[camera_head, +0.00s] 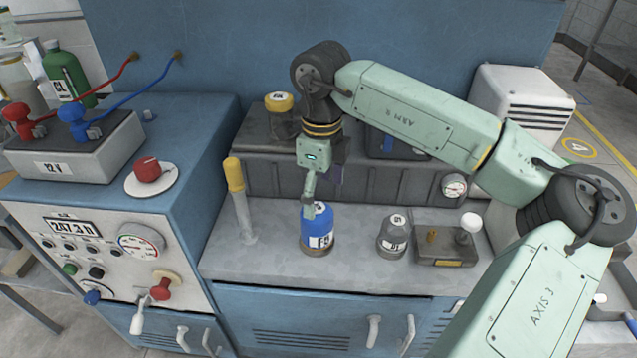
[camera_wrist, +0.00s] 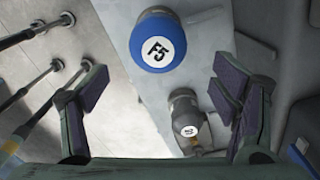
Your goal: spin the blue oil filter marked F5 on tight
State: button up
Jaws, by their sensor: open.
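The blue oil filter marked F5 (camera_head: 318,226) stands upright on the grey bench top, with a darker ring under it. In the wrist view its blue top and white F5 label (camera_wrist: 158,45) lie near the upper middle. My gripper (camera_head: 309,200) hangs just above and in front of the filter's top from the head camera's side, and partly overlaps it. In the wrist view my gripper (camera_wrist: 162,95) is open, with dark-padded fingers wide apart and nothing between them. The filter lies ahead of the fingertips, not between them. Whether it touches its seat thread is hidden.
A grey labelled canister (camera_head: 392,240) stands right of the filter, and a box with a white knob (camera_head: 447,246) beyond it. A yellow-topped lever (camera_head: 235,175) rises at left. A dark ribbed housing (camera_head: 380,180) runs behind. The bench's front strip is clear.

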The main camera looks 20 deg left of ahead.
aim_at(319, 228)
notch_tip(319, 228, down, 10)
jog(key=shift+s+a+f+p, duration=0.1)
jog(key=shift+p, duration=0.9)
jog(key=shift+c, duration=0.6)
jog(key=c, duration=1.3)
jog(key=shift+f+b, duration=0.1)
jog(key=shift+b, duration=0.2)
jog(key=shift+c, duration=0.3)
jog(key=m+b, duration=0.2)
jog(key=shift+f+m, duration=0.15)
jog(key=shift+m, duration=0.25)
jog(key=shift+s+r+m+b, duration=0.1)
jog(key=shift+r+m+b, duration=0.1)
jog(key=shift+m, duration=0.35)
jog(key=shift+s+r+m+b, duration=0.1)
jog(key=shift+m+b, duration=0.05)
jog(key=shift+m, duration=0.4)
jog(key=shift+f, duration=0.15)
